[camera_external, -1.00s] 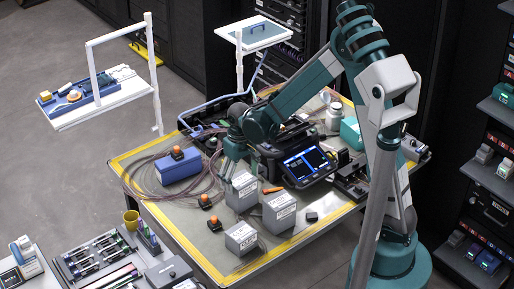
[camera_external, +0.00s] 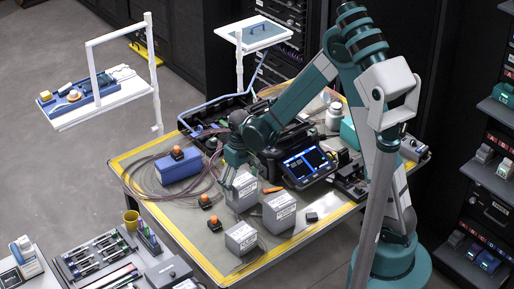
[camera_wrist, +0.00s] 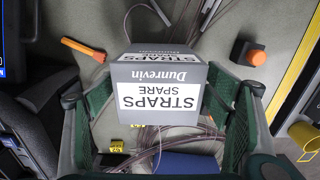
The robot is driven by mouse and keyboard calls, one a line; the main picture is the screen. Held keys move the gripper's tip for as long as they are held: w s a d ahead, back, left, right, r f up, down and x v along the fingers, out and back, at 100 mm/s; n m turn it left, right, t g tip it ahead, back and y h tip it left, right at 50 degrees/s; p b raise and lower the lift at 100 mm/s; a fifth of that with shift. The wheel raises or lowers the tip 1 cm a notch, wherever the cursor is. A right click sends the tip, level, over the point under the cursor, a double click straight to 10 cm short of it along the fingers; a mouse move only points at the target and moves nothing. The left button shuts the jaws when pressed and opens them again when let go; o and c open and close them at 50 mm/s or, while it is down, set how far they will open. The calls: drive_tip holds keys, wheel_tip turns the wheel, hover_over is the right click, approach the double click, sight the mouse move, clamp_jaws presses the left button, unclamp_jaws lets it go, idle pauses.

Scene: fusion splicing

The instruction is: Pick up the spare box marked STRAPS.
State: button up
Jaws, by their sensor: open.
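The grey spare box marked STRAPS (camera_wrist: 160,92) lies in the middle of the wrist view, its labels reading upside down. It stands on the table and shows in the external view (camera_external: 243,196) just below my gripper (camera_external: 238,172). In the wrist view my gripper (camera_wrist: 161,94) is open, with one green finger on each side of the box. Gaps show beside the box, and whether a finger touches it I cannot tell. The fingers hide part of the box top in the external view.
Two similar grey boxes (camera_external: 279,212) (camera_external: 241,238) stand close by on the table. An orange-handled tool (camera_wrist: 84,48) and an orange-topped block (camera_wrist: 250,54) lie near the box. A blue case (camera_external: 179,167), loose cables and the splicer with a screen (camera_external: 308,165) surround it.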

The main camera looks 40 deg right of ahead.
sight(241, 179)
drive_tip(key=shift+w+d+f+b, duration=0.1)
drive_tip(key=shift+f+b, duration=0.3)
drive_tip(key=shift+f, duration=1.85)
drive_tip(key=c, duration=1.1)
drive_tip(key=shift+r, duration=0.15)
drive_tip(key=shift+r+p, duration=0.8)
drive_tip(key=shift+r, duration=4.1)
